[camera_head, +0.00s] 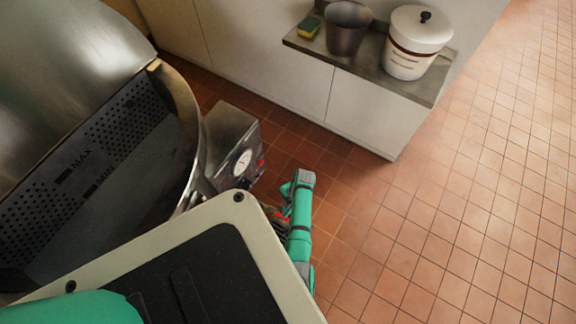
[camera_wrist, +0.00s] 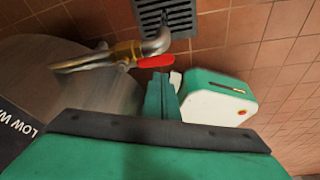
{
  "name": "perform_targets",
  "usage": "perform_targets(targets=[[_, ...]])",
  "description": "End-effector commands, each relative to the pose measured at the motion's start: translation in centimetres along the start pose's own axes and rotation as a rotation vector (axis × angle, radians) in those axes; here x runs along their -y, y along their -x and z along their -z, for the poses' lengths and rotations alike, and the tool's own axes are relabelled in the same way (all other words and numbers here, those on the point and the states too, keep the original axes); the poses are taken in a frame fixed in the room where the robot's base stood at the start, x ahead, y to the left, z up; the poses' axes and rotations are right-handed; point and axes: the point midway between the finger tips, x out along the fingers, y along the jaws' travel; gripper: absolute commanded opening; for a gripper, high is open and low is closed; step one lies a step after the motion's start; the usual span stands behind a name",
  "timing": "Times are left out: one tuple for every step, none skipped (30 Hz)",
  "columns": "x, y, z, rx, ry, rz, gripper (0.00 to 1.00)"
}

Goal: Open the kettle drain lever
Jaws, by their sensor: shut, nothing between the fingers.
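The drain lever (camera_wrist: 156,61) is a red handle on a brass valve (camera_wrist: 124,50), in the upper middle of the wrist view. The valve sits on a pipe from the kettle's lower wall (camera_wrist: 75,85), with a steel elbow (camera_wrist: 157,42) bending at its outer end. My gripper (camera_wrist: 168,82) is shut and empty, with its fingertips just below the red lever in the picture. I cannot tell whether they touch it. In the head view the kettle (camera_head: 180,120) stands at the left, and my green arm reaches down beside it; the lever is not clearly seen there.
A floor drain grate (camera_wrist: 166,14) lies beyond the elbow. A control box with a dial (camera_head: 232,150) sticks out from the kettle. A shelf (camera_head: 345,62) holds a sponge (camera_head: 309,27), a metal pot (camera_head: 347,28) and a white lidded container (camera_head: 416,45). Tiled floor at right is clear.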

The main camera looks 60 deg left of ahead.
Motion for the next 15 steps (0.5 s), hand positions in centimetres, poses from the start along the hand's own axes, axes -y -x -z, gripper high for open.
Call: perform_targets(targets=[[0.0,1.0,0.0,0.002,-0.001,-0.002,0.00],[0.0,1.6,0.0,0.001,0.000,-0.002,0.00],[0.0,2.3,0.0,-0.001,0.000,-0.001,0.00],[0.0,2.8,0.1,-0.001,0.000,-0.001,0.00],[0.0,3.2,0.1,-0.002,0.000,0.000,0.00],[0.0,3.7,0.2,-0.003,0.001,0.001,0.00],[0.0,4.0,0.2,-0.004,0.001,0.001,0.00],[0.0,4.4,0.3,-0.006,0.001,0.002,0.00],[0.0,4.7,0.3,-0.006,0.002,0.002,0.00],[0.0,5.0,0.3,-0.007,0.002,0.003,0.00],[0.1,5.1,0.3,-0.008,0.002,0.004,0.00],[0.1,5.3,0.4,-0.008,0.002,0.004,0.00],[0.1,5.4,0.4,-0.009,0.002,0.004,0.00],[0.1,5.5,0.4,-0.009,0.002,0.005,0.00],[0.1,5.6,0.4,-0.009,0.002,0.005,0.00]])
